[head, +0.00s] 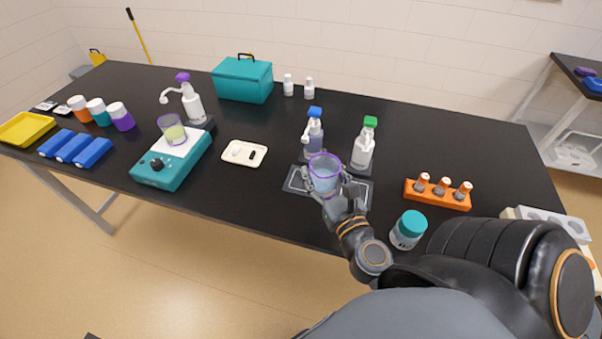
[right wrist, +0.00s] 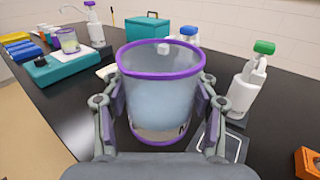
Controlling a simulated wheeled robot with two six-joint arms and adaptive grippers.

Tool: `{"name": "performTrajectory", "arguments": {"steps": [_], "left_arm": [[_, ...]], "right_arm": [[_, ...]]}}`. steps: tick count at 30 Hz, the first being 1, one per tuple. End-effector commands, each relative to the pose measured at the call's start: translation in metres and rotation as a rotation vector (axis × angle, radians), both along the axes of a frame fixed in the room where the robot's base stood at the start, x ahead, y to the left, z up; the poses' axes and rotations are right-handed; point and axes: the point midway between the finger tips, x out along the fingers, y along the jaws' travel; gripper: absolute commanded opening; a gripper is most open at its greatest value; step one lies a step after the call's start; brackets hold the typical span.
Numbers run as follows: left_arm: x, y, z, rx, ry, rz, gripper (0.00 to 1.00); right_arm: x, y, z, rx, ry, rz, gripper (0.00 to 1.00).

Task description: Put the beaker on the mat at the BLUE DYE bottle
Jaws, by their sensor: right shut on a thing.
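The beaker (head: 325,172) is clear with a purple rim and pale bluish contents. It also shows upright in the right wrist view (right wrist: 162,95). My right gripper (head: 324,188) is shut on its sides. The beaker is in front of the blue-capped pump bottle (head: 313,135), over the near mat area; I cannot tell whether its base touches the mat. That bottle holds bluish liquid; its label is unreadable. A dark mat with a light outline (head: 295,181) shows left of the beaker, partly hidden by it. My left gripper is not in view.
A green-capped pump bottle (head: 364,145) stands close to the right, with another mat (head: 362,193) before it. An orange rack (head: 437,196) and teal-lidded jar (head: 408,230) are farther right. Left are a white tray (head: 244,154) and a teal hotplate (head: 160,172) bearing another beaker (head: 172,131).

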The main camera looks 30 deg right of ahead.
Motion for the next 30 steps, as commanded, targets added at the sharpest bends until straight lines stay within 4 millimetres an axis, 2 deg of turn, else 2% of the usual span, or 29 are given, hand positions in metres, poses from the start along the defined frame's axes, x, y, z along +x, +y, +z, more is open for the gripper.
{"name": "performTrajectory", "arguments": {"steps": [6,9,12,16,19,24,30], "left_arm": [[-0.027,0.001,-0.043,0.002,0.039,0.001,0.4],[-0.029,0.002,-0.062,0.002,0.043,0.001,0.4],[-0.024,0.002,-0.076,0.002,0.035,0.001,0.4],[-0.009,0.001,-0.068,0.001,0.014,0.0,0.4],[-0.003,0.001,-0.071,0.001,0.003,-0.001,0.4],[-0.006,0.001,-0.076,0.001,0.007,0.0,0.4],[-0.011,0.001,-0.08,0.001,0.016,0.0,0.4]], "right_arm": [[0.029,-0.006,-0.022,-0.004,-0.009,0.007,0.19],[0.045,-0.01,-0.029,-0.007,-0.006,0.006,0.19],[0.064,-0.016,-0.036,-0.005,-0.006,0.003,0.19],[0.086,-0.023,-0.039,0.001,-0.002,-0.003,0.19],[0.098,-0.026,-0.056,0.001,0.001,-0.004,0.19],[0.117,-0.03,-0.079,0.002,0.0,-0.001,0.19],[0.128,-0.033,-0.092,-0.001,-0.001,0.0,0.19]]}}
